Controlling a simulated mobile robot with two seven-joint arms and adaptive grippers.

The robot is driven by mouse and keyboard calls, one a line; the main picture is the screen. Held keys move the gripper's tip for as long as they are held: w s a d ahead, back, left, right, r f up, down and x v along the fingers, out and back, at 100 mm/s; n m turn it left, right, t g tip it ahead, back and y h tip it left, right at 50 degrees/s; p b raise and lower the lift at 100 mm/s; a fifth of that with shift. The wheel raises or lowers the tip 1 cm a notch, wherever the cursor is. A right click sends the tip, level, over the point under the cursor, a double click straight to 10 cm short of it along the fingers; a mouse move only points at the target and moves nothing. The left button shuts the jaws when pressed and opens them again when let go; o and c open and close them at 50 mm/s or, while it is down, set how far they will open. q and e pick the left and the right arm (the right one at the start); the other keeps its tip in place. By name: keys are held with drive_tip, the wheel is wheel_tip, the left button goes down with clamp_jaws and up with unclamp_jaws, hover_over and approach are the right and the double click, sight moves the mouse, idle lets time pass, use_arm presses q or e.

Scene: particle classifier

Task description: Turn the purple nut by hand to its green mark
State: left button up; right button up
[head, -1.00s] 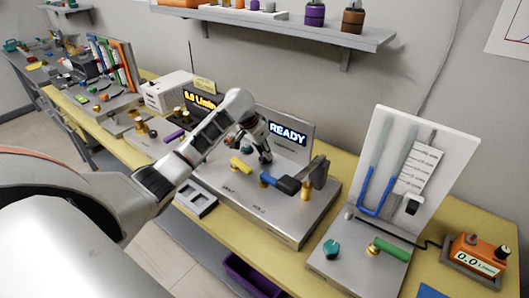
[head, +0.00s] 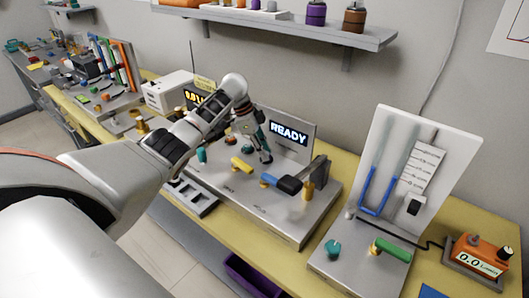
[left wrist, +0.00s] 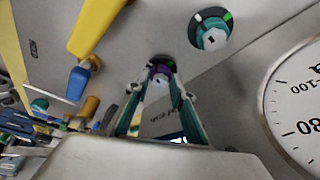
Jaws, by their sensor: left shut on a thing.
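The purple nut (left wrist: 160,72) shows in the left wrist view on a metal panel, between the tips of my left gripper (left wrist: 160,82). The two teal-edged fingers close on it from both sides. In the head view my left gripper (head: 258,150) reaches down to the bench device with the READY display (head: 288,134), and the nut is hidden there. My right gripper is not in view.
A teal knob (left wrist: 212,36) with a green mark on its dark ring sits nearby. A yellow lever (left wrist: 95,25) and a blue-tipped handle (head: 282,183) are close to the hand. A round dial (left wrist: 300,110) stands at the right of the wrist view. A shelf (head: 300,30) hangs above.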

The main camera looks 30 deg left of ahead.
use_arm(q)
drive_tip(key=shift+w+r+m+g+b, duration=0.15)
drive_tip(key=shift+m+b, duration=0.1)
drive_tip(key=shift+m, duration=0.3)
drive_tip(key=shift+w+r+m+g+b, duration=0.1)
drive_tip(key=shift+m+g+b, duration=0.1)
drive_tip(key=shift+m, duration=0.35)
drive_tip(key=shift+a, duration=0.1)
drive_tip(key=o, duration=1.1)
drive_tip(key=shift+s, duration=0.1)
drive_tip(key=shift+f, duration=0.1)
drive_tip(key=v, duration=1.2)
